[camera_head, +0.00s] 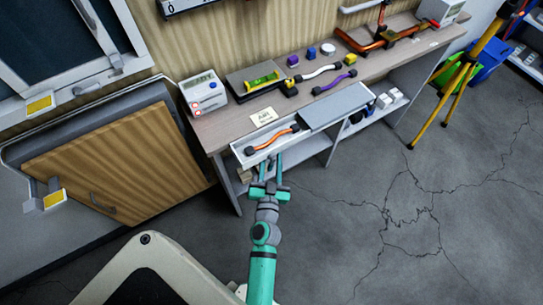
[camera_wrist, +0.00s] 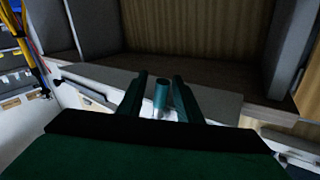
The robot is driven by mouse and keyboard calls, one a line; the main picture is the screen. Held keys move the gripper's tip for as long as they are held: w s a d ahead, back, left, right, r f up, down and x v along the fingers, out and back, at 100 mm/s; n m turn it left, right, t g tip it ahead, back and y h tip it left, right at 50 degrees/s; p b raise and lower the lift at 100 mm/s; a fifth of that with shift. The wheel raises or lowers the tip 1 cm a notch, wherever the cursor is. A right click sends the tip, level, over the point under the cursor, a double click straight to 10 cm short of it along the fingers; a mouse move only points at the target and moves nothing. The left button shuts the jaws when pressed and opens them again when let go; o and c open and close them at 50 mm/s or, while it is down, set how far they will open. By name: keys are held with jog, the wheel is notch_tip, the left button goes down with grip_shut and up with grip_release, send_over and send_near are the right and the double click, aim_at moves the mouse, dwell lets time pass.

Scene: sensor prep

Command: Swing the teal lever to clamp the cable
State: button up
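A teal upright post, apparently the lever's handle (camera_wrist: 161,96), stands between my two fingers in the wrist view. Small gaps show on both sides of it. My gripper (camera_head: 271,164) is open, at the front edge of the workbench, just below a white tray (camera_head: 246,160); its fingertips also show in the wrist view (camera_wrist: 160,76). An orange cable (camera_head: 271,140) with dark ends lies in the tray. In the head view I cannot make out the lever clearly from my fingers. The clamp itself cannot be told apart.
On the workbench (camera_head: 222,128) are a grey panel (camera_head: 336,105), a white meter (camera_head: 204,92), a yellow level (camera_head: 263,82), a white cable (camera_head: 320,71) and a purple cable (camera_head: 335,82). A yellow tripod (camera_head: 465,75) stands at right.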

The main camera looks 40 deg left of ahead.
jog(key=shift+w+a, duration=0.35)
jog(key=shift+w, duration=0.2)
grip_shut()
jog(key=shift+s+f, duration=0.2)
jog(key=shift+s, duration=0.05)
jog(key=shift+s+a+m+g+h, duration=0.1)
jog(key=shift+m+g+h, duration=0.25)
jog(key=shift+m, duration=0.25)
grip_release()
jog(key=shift+r, duration=0.1)
